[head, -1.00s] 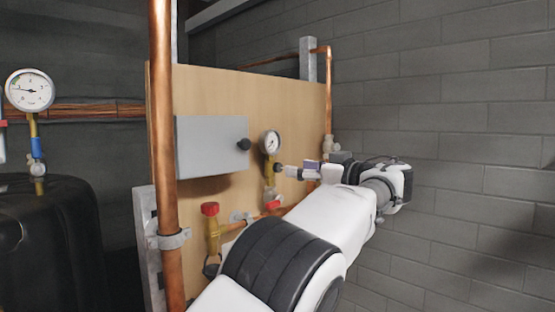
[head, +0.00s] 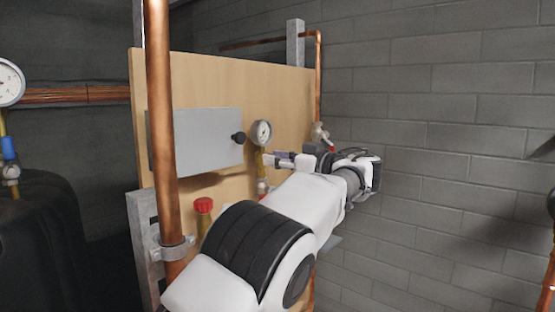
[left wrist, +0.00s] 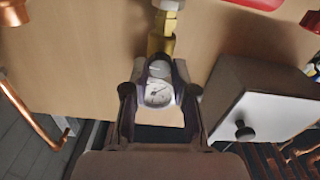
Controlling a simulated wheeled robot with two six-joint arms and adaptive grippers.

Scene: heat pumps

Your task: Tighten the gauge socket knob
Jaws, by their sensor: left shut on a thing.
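The pressure gauge (head: 261,133) has a white dial and sits on a brass socket (head: 262,160) in front of the wooden board. My left gripper (head: 271,160) reaches the socket just below the dial and is shut on the gauge socket knob, which its fingers hide in the head view. In the left wrist view my fingers (left wrist: 159,76) come together around the socket, with the gauge dial (left wrist: 158,93) between them and the brass socket (left wrist: 160,45) above. The knob is hard to make out there. My right gripper is not in view.
A grey box (head: 195,138) with a black knob (head: 238,137) is on the wooden board (head: 225,75) left of the gauge. A red-capped valve (head: 203,206) is below it. A thick copper pipe (head: 160,120) stands in front. A block wall (head: 440,100) is at the right.

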